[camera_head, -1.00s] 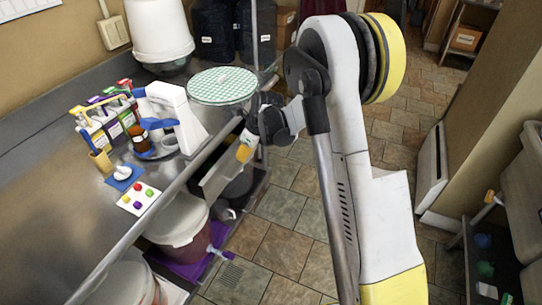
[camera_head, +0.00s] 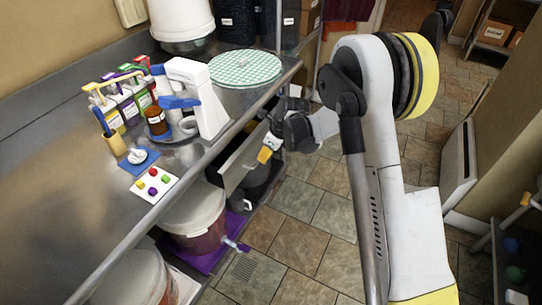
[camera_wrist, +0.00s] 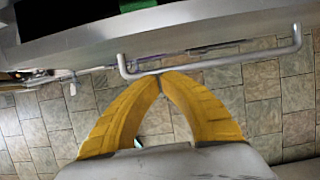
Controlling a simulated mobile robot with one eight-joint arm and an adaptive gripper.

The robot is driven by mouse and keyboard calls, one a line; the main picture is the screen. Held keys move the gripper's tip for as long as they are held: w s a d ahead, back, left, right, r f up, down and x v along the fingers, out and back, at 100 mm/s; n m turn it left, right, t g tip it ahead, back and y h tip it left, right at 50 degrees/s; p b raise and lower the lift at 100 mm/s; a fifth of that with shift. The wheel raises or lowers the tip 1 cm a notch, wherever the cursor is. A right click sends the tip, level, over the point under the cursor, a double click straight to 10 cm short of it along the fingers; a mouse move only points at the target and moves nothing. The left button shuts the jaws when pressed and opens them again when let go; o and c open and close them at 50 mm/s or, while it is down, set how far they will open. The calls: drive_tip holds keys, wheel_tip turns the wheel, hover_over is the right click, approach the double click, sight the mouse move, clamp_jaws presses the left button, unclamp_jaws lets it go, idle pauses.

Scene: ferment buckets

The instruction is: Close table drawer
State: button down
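The table drawer (camera_head: 240,162) stands pulled out under the front edge of the steel table, its grey front facing the aisle. In the wrist view the drawer's grey front (camera_wrist: 100,46) runs across the top, with a pale bar handle (camera_wrist: 230,61) standing out from it.
The steel table (camera_head: 75,205) holds a scale-like white device (camera_head: 205,100), bottles and a green checked round cover (camera_head: 245,68). Below stand white buckets (camera_head: 193,210) and a purple mat (camera_head: 205,262). The tiled floor (camera_head: 290,235) right of the table is open.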

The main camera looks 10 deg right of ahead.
sight(249, 145)
drive_tip(key=shift+w+a+r+b, duration=0.1)
drive_tip(key=shift+w+a+b, duration=0.1)
drive_tip(key=shift+w+a, duration=0.35)
drive_tip(key=shift+w+a+b, duration=0.15)
drive_tip(key=shift+w+a, duration=0.15)
drive_tip(key=shift+a, duration=0.4)
drive_tip(key=w+a, duration=0.2)
drive_tip(key=a, duration=0.1)
drive_tip(key=shift+w+a, duration=0.2)
drive_tip(key=shift+w, duration=0.05)
drive_tip(key=shift+d, duration=0.1)
